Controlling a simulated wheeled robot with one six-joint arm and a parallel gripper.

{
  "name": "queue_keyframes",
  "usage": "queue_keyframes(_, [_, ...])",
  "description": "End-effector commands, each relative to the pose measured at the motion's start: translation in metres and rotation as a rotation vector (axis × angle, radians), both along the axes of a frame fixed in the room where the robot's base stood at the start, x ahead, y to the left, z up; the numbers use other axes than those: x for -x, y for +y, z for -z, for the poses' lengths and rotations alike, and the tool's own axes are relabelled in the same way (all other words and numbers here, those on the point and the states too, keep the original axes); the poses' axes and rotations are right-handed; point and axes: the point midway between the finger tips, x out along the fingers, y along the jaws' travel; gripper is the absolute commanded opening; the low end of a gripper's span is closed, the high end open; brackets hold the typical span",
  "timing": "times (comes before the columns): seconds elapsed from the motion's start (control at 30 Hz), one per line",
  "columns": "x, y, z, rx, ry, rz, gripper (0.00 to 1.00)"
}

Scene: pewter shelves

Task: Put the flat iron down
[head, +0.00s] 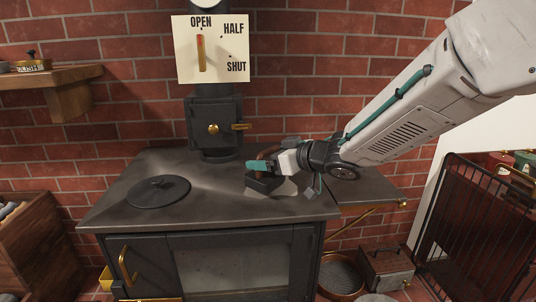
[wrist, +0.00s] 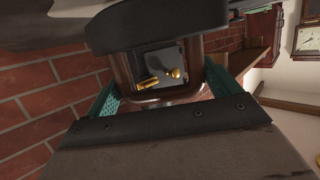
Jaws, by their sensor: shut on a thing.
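The flat iron (head: 263,186) is a dark block with a brown handle, low over the right part of the black stove top (head: 225,205). I cannot tell whether its base touches the surface. My gripper (head: 260,168) reaches in from the right, its teal fingers shut on the handle. In the wrist view, the teal fingers of my gripper (wrist: 162,90) flank a brown rounded loop, apparently the handle. The dark body of the flat iron (wrist: 158,35) seems to fill the upper middle. My gripper hides part of the iron in the head view.
A round black hob lid (head: 158,191) lies on the stove's left side. A stove pipe with a small brass-knobbed door (head: 213,128) rises behind. A dark side shelf (head: 365,187) adjoins the right. Bare stove top lies between the lid and the iron.

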Motion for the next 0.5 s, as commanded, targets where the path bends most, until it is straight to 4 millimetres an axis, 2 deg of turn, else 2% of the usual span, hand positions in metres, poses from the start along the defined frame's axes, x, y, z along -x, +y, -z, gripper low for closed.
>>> queue_keyframes(0.2, [-0.003,-0.011,0.02,-0.002,-0.004,0.014,0.18])
queue_keyframes(0.5, [-0.003,-0.013,0.021,-0.003,-0.005,0.016,0.18])
